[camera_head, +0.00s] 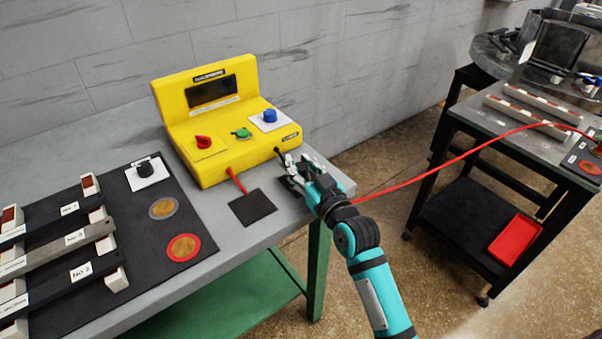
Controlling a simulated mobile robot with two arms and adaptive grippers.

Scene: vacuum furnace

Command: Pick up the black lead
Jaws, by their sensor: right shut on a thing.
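The black lead (279,152) comes out of the front of the yellow instrument (231,154), near its right end. It runs down to my right gripper (290,174). The right gripper is shut on the black lead close to the table's right end, over a dark square pad. The fingers hide most of the held part. My left gripper is not in view.
A red lead (236,178) leaves the instrument's front by a black square pad (252,207). A red cable (450,162) stretches to the right-hand cart (480,118). Labelled bars lie on a black mat (146,238) at left.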

